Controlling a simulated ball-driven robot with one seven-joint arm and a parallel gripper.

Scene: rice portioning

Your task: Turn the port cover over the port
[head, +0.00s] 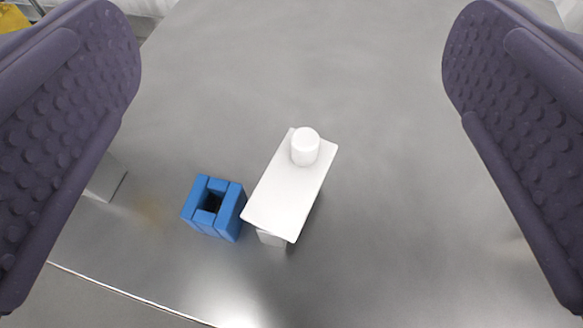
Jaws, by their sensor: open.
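The port cover (286,192) is a white rectangular plate with a short white round knob (305,147) near its upper end. It sits raised on a pale support (271,239) that shows under its lower end. The port (215,207) is a blue square block with a dark square opening, standing just left of the cover. The cover lies beside the port and its opening is uncovered. My gripper (292,160) is open and empty, its two dark purple padded fingers wide apart at the left and right edges of the view. Neither finger touches the cover or the port.
A grey metal table (400,230) carries everything, and its front edge curves across the lower left. A grey block (106,180) is partly hidden behind the left finger. The table is clear above and right of the cover. A yellow item (12,18) shows at the top left.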

